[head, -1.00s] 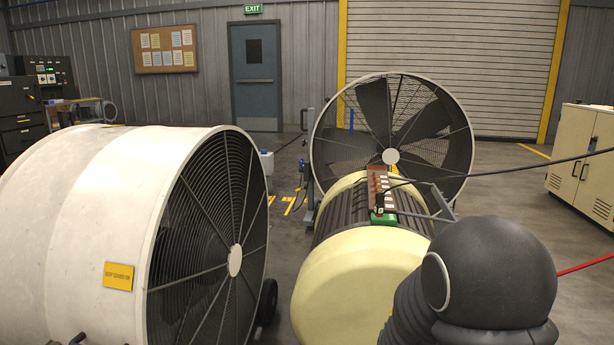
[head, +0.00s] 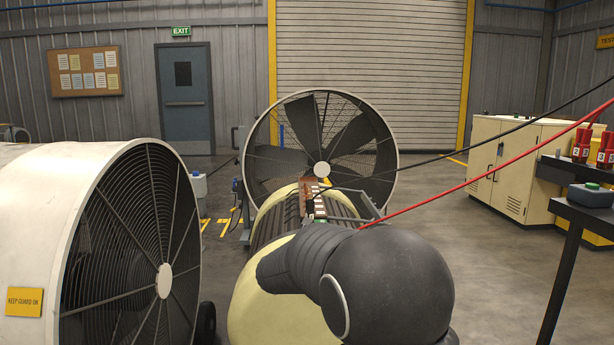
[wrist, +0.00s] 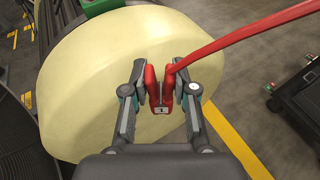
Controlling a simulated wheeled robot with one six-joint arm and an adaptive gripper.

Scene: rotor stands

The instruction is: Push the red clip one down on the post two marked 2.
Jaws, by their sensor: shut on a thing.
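In the wrist view my gripper (wrist: 160,96) is shut on the red clip one (wrist: 152,92), which has a small pale label that seems to read 1. A red cable (wrist: 235,38) runs from the clip to the upper right. The clip is over the cream rounded end of the machine (wrist: 85,75), apart from the posts. In the head view my dark arm hides the gripper and the clip. The brown terminal board (head: 307,187) with pale labels lies on top of the machine. The labels are too small to read, so I cannot tell post two.
A black cable (head: 440,171) runs to a black clip (head: 309,203) on the board. A large fan (head: 165,280) stands on the left, another (head: 322,168) behind. A dark table (head: 585,215) with red items is at right, before a cream cabinet (head: 515,165).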

